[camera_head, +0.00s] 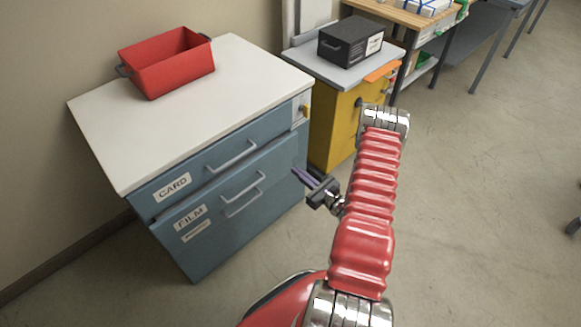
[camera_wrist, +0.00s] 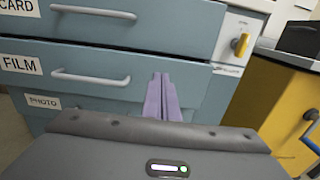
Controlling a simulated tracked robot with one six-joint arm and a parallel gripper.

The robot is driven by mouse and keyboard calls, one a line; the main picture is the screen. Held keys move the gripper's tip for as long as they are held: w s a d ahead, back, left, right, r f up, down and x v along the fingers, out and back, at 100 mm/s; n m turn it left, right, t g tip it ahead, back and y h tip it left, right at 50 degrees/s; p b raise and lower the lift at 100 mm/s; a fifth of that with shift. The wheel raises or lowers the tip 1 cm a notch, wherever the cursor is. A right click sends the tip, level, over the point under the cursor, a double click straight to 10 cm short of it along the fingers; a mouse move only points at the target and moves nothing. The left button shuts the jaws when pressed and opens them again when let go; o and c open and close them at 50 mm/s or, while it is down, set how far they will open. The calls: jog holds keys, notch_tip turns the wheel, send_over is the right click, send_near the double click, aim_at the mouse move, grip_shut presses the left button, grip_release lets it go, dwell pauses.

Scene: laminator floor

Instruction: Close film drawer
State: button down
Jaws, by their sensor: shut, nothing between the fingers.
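The film drawer (camera_head: 215,205) is in the blue cabinet, below the card drawer (camera_head: 200,165). Its front stands slightly proud of the cabinet, with a dark gap along its top edge. In the wrist view the film drawer (camera_wrist: 170,68) shows its FILM label and a pale bar handle (camera_wrist: 90,77). My gripper (camera_head: 303,177) is at the cabinet's right front side, with its purple fingers shut and empty. In the wrist view the fingers (camera_wrist: 162,92) point at the right part of the film drawer front, right of the handle. Whether they touch it cannot be told.
A photo drawer (camera_wrist: 85,104) lies below the film drawer. A red bin (camera_head: 170,65) stands on the white cabinet top (camera_head: 240,75). A yellow cabinet (camera_head: 335,130) with a black box (camera_head: 350,40) stands to the right.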

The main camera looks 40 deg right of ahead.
jog(key=shift+s+d, duration=0.1)
jog(key=shift+s, duration=0.95)
